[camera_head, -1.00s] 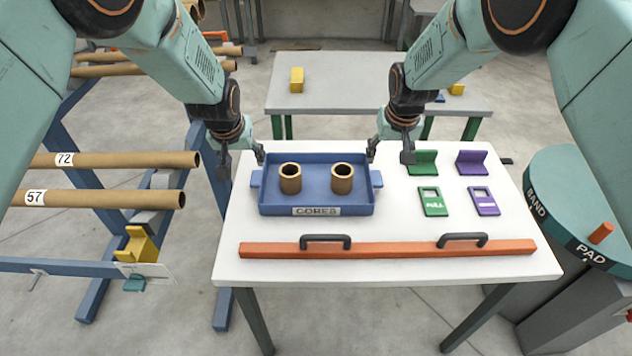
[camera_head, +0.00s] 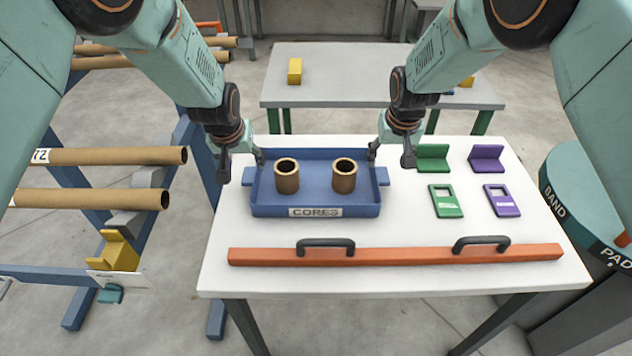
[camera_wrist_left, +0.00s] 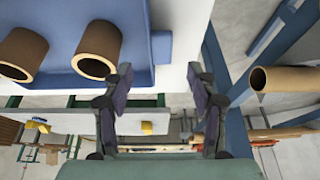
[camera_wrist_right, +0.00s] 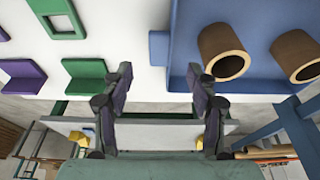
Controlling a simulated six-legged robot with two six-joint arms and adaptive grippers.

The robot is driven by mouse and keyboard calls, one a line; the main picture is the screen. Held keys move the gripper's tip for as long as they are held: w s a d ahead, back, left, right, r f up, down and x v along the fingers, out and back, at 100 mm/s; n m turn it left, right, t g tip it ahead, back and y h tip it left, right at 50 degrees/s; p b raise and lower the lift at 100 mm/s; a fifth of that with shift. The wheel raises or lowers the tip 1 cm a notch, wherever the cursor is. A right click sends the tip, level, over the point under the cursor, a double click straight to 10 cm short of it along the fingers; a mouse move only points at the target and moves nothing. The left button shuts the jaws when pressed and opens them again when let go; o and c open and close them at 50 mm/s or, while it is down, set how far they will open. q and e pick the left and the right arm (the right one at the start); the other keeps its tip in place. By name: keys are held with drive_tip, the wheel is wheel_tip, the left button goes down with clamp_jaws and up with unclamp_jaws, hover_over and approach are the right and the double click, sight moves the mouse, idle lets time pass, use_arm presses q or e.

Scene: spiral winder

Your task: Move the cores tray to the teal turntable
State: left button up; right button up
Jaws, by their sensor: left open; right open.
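The blue cores tray (camera_head: 315,195) lies flat on the white table, with a handle tab on each short side and two brown cardboard cores (camera_head: 286,176) (camera_head: 344,176) standing in it. My left gripper (camera_head: 240,160) is open and empty above the tray's far left corner. My right gripper (camera_head: 390,158) is open and empty by the far right corner. The left wrist view shows the tray's end tab (camera_wrist_left: 161,47) beside the left fingers. The right wrist view shows the other tab (camera_wrist_right: 158,48) between the open fingers' line. The teal turntable (camera_head: 585,195) stands at the right, partly cut off.
An orange bar (camera_head: 395,255) with two black handles lies along the table's front. Green (camera_head: 446,201) and purple (camera_head: 502,200) plates and brackets sit right of the tray. A rack with cardboard tubes (camera_head: 110,156) stands left. A grey table (camera_head: 375,75) stands behind.

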sight(249, 174)
use_arm(q)
drive_tip(key=x, duration=0.7)
drive_tip(key=shift+w+a+f, duration=0.1)
drive_tip(key=shift+f, duration=0.15)
use_arm(e)
drive_tip(key=x, duration=0.7)
drive_tip(key=shift+f, duration=0.25)
use_arm(q)
drive_tip(key=shift+w+f, duration=0.1)
use_arm(e)
drive_tip(key=shift+w, duration=0.1)
use_arm(q)
drive_tip(key=shift+c, duration=0.3)
use_arm(e)
drive_tip(key=shift+f, duration=0.1)
drive_tip(key=shift+c, duration=0.3)
use_arm(q)
clamp_jaws()
use_arm(e)
clamp_jaws()
